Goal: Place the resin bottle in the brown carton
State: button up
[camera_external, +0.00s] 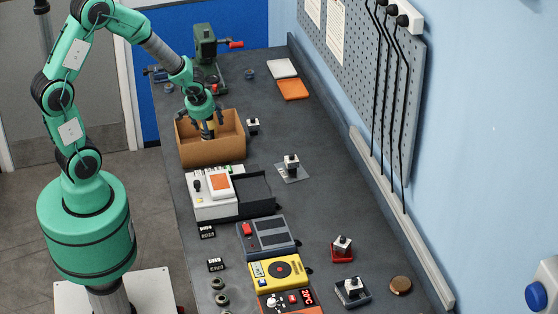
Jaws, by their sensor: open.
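The brown carton (211,152) stands open-topped toward the far left part of the bench. My gripper (208,124) is over the carton, pointing down, with its fingers spread open. A small yellowish and dark thing, seemingly the resin bottle (208,131), shows between the fingers, inside the carton's opening. It looks roughly upright. The carton's front wall and my gripper hide part of it, and I cannot tell whether it touches the carton floor or a finger.
A green vise (205,45) with a red handle stands behind the carton. A white device (211,206) sits just in front of it. A small black-and-white block (253,126) is close to its right side.

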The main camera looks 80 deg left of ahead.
jog(key=shift+r, duration=0.15)
jog(key=p+v, duration=0.2)
jog(key=v, duration=1)
dwell(0.6)
jog(key=s+d+r+m+t+h, duration=0.1)
jog(key=s+d+r+m, duration=0.4)
jog(key=d+r, duration=0.5)
jog(key=s+d+r+m+t+h, duration=0.2)
jog(key=s+d+r+m, duration=0.3)
jog(key=s+d+r, duration=0.5)
jog(key=shift+s+d+r+m, duration=0.3)
jog(key=shift+d+r, duration=0.2)
jog(key=shift+d, duration=0.9)
